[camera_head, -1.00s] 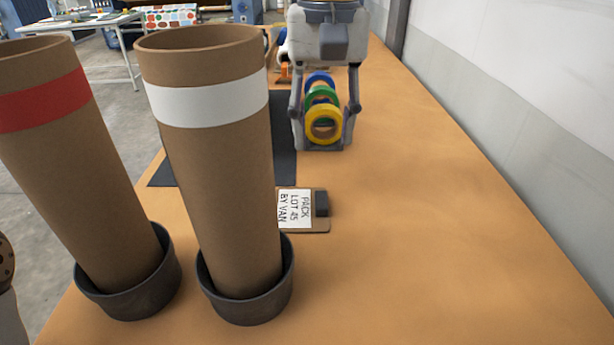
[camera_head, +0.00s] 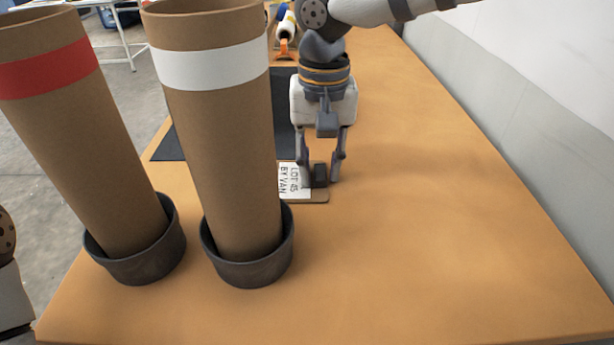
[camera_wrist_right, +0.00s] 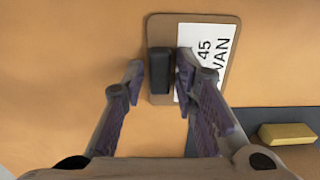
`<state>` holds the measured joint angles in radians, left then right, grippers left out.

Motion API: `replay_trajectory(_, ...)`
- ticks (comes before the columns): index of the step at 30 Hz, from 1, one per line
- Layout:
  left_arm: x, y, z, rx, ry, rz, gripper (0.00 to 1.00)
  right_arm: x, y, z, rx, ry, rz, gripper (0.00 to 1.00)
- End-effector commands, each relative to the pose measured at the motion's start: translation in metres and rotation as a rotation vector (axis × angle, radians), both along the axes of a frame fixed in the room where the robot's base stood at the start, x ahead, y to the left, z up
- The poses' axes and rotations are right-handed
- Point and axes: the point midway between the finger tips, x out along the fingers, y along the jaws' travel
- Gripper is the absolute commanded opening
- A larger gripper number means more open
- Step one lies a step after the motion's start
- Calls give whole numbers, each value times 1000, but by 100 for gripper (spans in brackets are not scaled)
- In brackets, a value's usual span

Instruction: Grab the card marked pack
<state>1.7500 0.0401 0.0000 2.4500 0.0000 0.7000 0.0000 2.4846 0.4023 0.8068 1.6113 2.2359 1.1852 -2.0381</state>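The card is a brown board with a white label (camera_head: 288,178); "LOT 45" and "BY VAN" show, while its upper line is hidden by my right gripper. A dark block (camera_head: 319,177) stands on the board's right part. My right gripper (camera_head: 321,180) is low over the board, pointing down, with its fingers on either side of the block. In the right wrist view the block (camera_wrist_right: 159,70) lies between the parted fingertips (camera_wrist_right: 160,68), with a gap to the left finger; the right finger is very near or touching it. My left gripper is out of view.
Two tall cardboard tubes, one red-banded (camera_head: 48,72) and one white-banded (camera_head: 210,66), lean in dark cups left of the card. A dark mat (camera_head: 283,115) lies behind. A yellow block (camera_wrist_right: 287,133) shows in the wrist view. The table's right side (camera_head: 450,220) is clear.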

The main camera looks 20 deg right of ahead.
Motion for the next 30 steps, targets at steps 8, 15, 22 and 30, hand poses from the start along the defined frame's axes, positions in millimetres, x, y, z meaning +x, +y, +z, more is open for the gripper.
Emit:
replay_trajectory(8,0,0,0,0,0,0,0,0,0,0,0,0,0,0)
replay_trajectory(15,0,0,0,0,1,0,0,1,0,18,3,-2,-1,0)
replay_trajectory(22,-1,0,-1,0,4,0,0,1,0,76,3,-2,-1,0)
replay_trajectory(30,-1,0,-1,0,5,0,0,0,0,101,1,3,0,0)
